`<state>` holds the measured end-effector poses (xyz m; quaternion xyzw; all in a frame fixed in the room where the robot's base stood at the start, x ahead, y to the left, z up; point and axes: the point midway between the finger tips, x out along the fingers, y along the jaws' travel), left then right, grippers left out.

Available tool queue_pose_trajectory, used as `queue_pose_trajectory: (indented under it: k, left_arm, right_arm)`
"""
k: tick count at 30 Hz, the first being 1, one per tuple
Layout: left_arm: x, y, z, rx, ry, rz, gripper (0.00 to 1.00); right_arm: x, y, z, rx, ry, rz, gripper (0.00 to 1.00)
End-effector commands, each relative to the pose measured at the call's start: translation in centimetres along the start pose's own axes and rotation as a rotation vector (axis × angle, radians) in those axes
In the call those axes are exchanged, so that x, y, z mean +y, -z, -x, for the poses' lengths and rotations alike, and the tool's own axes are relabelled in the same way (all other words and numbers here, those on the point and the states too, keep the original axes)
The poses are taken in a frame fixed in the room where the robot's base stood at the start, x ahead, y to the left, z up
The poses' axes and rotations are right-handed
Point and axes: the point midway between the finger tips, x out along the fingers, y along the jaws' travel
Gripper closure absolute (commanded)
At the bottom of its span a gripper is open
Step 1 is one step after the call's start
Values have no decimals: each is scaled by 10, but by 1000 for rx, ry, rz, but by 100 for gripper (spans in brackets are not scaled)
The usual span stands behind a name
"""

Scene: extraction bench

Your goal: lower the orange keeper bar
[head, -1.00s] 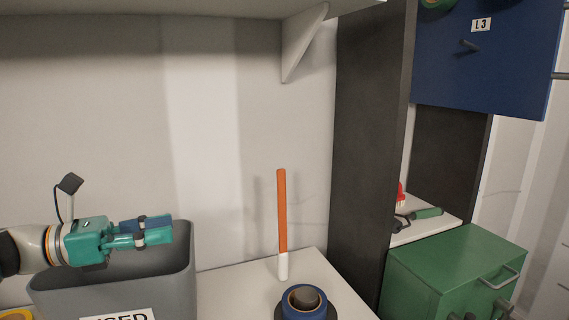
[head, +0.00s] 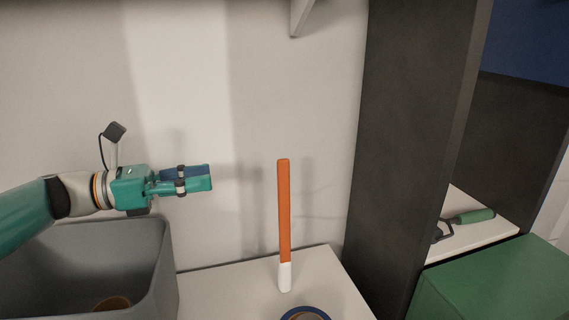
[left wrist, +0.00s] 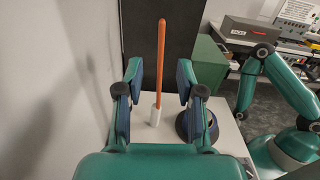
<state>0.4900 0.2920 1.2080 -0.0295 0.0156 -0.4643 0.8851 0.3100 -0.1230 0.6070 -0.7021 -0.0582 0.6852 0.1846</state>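The orange keeper bar (head: 284,212) stands upright at the back of the white bench, its lower end white. It also shows in the left wrist view (left wrist: 161,55), beyond my left gripper and between the two fingers as seen there. My left gripper (head: 208,178) is to the left of the bar in the head view, level with its upper part and apart from it. In the left wrist view the fingers (left wrist: 157,95) are wide apart with nothing between them. My right gripper is not in view, though part of my right arm shows in the left wrist view.
A grey bin (head: 150,255) stands below my left arm. A blue-rimmed round object (head: 305,314) is in front of the bar, cut off by the frame. A dark upright panel (head: 405,130) rises right of the bar, with a green cabinet (head: 500,285) beyond.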

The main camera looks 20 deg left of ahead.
Motion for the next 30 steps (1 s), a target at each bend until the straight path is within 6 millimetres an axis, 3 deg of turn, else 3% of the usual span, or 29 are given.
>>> queue_pose_trajectory:
  k: [12,18,24,30]
  left_arm:
    - [-2,-1,-94,1,17,1,62]
    - [-3,0,-131,1,16,1,62]
    - [-2,0,-152,1,14,0,62]
    - [-2,0,-157,1,12,1,62]
  right_arm:
    - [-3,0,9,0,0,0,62]
    - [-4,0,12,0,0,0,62]
    - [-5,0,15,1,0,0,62]
    - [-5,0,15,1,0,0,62]
